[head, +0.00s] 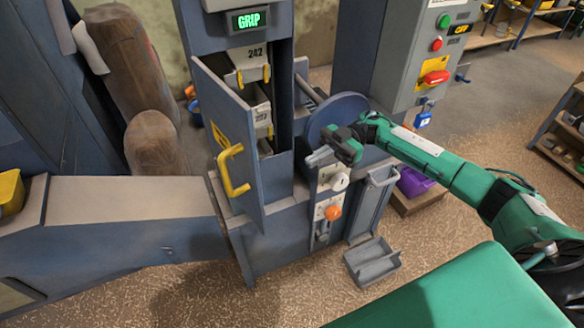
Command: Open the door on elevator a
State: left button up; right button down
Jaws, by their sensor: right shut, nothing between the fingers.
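My left gripper is not in view.
A panel with a white knob (340,182) and an orange knob (333,212) is just below my right gripper. A grey control cabinet (432,50) stands behind my arm. A grey tray (373,262) sits low at the front. A grey chute (120,222) extends left.

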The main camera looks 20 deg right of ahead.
jog(key=p+x, duration=0.5)
jog(key=x, duration=0.8)
jog(key=shift+w, duration=0.1)
jog(key=shift+r, duration=0.1)
